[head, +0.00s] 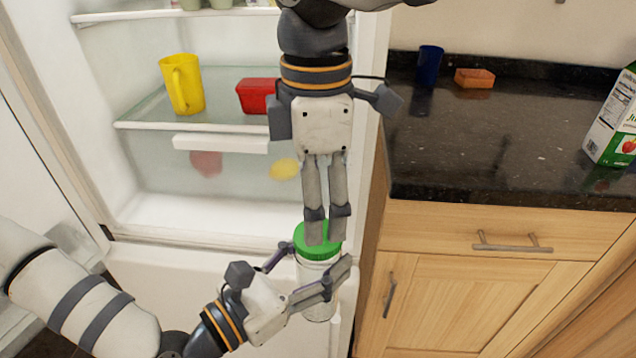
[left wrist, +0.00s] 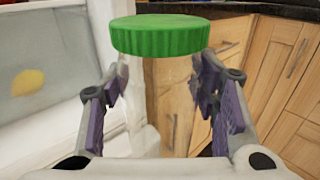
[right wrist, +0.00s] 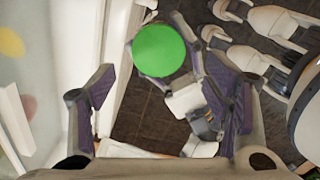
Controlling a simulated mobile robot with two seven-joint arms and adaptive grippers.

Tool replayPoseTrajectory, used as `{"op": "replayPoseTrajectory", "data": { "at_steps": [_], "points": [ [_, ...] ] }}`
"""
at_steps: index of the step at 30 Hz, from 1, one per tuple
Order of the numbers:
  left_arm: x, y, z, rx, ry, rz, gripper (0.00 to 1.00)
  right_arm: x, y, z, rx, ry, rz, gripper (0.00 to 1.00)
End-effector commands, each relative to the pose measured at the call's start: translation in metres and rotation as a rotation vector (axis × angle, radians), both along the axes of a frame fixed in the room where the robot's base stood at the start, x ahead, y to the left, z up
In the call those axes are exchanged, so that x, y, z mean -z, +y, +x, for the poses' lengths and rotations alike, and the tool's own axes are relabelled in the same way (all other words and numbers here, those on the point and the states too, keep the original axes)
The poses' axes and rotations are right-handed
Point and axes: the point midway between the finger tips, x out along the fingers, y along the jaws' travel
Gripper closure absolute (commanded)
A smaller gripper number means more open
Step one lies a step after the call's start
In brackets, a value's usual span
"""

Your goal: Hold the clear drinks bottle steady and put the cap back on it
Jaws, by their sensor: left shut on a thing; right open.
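The clear drinks bottle (head: 318,300) stands upright in front of the fridge, held in the air by my left gripper (head: 310,271). It also shows in the left wrist view (left wrist: 168,105), between the two fingers. The green cap (head: 312,248) sits level on top of the bottle; I cannot tell whether it is threaded on. The cap shows in the left wrist view (left wrist: 160,36) and from above in the right wrist view (right wrist: 160,50). My right gripper (head: 327,225) points down over the cap with open fingers, which partly hide it. The cap appears beyond the fingertips, not gripped.
The open fridge holds a yellow jug (head: 183,85) and a red container (head: 258,96) on a glass shelf (head: 150,112). At right, a dark counter (head: 480,140) bears a blue cup (head: 430,65), an orange block (head: 474,78) and a juice carton (head: 612,125).

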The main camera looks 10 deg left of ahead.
Motion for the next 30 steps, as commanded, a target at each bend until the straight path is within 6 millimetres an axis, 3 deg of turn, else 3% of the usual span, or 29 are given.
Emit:
{"op": "replayPoseTrajectory", "data": {
  "at_steps": [12,18,24,30],
  "points": [
    [-0.001,0.000,0.000,0.000,-0.003,-0.001,1.00,-0.015,0.002,-0.001,-1.676,0.008,0.009,0.29],
    [-0.001,0.000,0.000,0.000,-0.003,-0.001,1.00,-0.023,0.001,0.000,-2.396,0.006,0.007,0.29],
    [-0.001,0.000,0.000,0.000,-0.003,-0.001,1.00,-0.027,0.000,0.002,-2.786,0.004,0.002,0.29],
    [-0.001,0.000,0.000,0.000,-0.003,-0.001,1.00,-0.028,-0.001,0.002,-2.857,0.006,0.002,0.29]
  ]
}}
